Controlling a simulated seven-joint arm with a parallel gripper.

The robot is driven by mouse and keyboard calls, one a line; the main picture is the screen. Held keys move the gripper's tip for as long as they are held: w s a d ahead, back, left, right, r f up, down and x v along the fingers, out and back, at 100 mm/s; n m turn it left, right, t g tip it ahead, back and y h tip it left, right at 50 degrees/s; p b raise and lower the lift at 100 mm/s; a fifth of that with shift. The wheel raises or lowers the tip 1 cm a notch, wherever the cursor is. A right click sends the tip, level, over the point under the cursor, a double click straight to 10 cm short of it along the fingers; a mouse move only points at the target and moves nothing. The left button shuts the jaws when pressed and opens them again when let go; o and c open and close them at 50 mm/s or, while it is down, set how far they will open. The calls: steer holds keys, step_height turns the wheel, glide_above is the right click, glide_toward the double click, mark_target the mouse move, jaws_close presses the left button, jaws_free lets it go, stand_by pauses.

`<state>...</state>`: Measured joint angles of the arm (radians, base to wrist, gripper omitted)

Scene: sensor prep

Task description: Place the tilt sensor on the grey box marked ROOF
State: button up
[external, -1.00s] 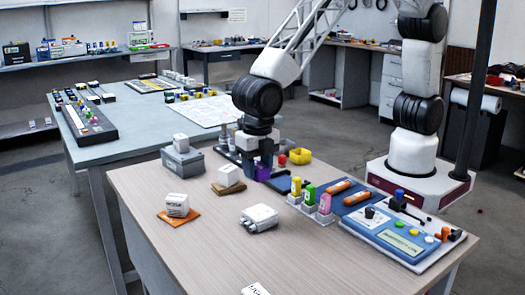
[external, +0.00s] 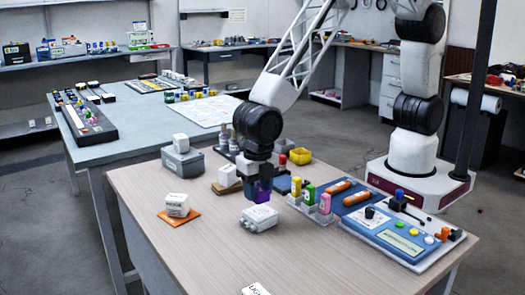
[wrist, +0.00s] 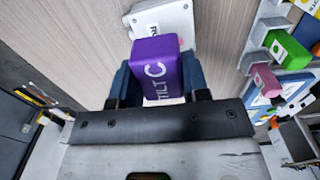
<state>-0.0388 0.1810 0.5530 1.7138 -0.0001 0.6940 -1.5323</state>
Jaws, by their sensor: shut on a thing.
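The tilt sensor is a purple block (external: 263,190) with white lettering that reads TILT C in the wrist view (wrist: 156,72). My gripper (external: 258,184) is shut on it; the two dark fingers hold its sides in the wrist view (wrist: 158,88). A pale grey box (external: 262,219) with small lugs lies on the wooden table just below and in front of the sensor. In the wrist view the same box (wrist: 176,20) shows beyond the sensor, which hides part of it. Its edge lettering is only partly readable. The sensor appears to be above the box, apart from it.
A white block (external: 177,204) sits on an orange mat (external: 180,214) to the left. A holder with yellow, green and pink bottles (external: 310,209) stands close to the right, beside a blue control panel (external: 392,232). The table's front left is clear.

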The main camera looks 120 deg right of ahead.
mark_target(258, 202)
steer(key=shift+f, duration=0.1)
steer(key=shift+f, duration=1.75)
steer(key=shift+f, duration=0.15)
steer(key=o, duration=1.1)
steer(key=shift+c, duration=0.2)
step_height(258, 202, up, 12)
steer(key=shift+r, duration=0.15)
